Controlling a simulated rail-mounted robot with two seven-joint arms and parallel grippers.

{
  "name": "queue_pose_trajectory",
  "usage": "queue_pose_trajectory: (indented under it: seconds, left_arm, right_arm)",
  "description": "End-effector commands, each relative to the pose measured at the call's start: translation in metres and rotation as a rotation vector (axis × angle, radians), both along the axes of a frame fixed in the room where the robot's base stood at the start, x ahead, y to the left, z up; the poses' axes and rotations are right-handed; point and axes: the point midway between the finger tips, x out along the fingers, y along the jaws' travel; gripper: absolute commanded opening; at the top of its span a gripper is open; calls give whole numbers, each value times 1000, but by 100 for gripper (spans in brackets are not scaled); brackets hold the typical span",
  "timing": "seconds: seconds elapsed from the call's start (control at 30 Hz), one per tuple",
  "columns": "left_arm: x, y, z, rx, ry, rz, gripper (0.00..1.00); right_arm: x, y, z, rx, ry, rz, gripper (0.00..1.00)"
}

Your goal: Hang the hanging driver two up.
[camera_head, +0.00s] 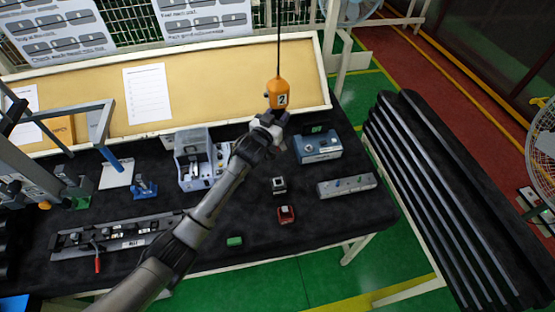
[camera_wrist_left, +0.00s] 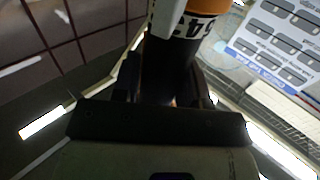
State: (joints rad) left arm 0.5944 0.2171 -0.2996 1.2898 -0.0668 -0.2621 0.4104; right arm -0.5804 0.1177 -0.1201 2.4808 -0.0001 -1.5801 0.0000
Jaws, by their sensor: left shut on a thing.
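The hanging driver two (camera_head: 278,92) is orange with a white label marked 2. It hangs upright on a dark cable above the back right part of the workbench. My left gripper (camera_head: 271,117) is at its lower end, shut on it. In the left wrist view the driver's dark lower body (camera_wrist_left: 168,65) stands between the fingers, with its orange part and white label at the top edge. The driver's tip is hidden by the gripper. My right gripper does not show in either view.
The black-topped workbench (camera_head: 330,215) carries a blue-grey box device (camera_head: 318,146), a grey bar (camera_head: 346,186), a white machine (camera_head: 200,160), a red block (camera_head: 286,214) and a green block (camera_head: 234,241). A tan board (camera_head: 215,87) stands behind. Black strips (camera_head: 440,190) lie at the right.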

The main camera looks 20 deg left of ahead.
Motion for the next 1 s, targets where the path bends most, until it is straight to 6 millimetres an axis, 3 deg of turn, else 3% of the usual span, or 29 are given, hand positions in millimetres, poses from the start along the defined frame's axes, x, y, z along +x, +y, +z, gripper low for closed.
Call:
queue_pose_trajectory:
  seconds: [0.07,0.4,1.0]
  left_arm:
    - [0,0,13,0,-2,0,0]
    - [-1,-3,26,26,-7,0,0]
    - [-1,-3,29,26,-6,0,0]
  right_arm:
    - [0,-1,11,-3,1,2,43]
    - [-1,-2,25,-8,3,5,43]
    - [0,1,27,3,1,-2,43]
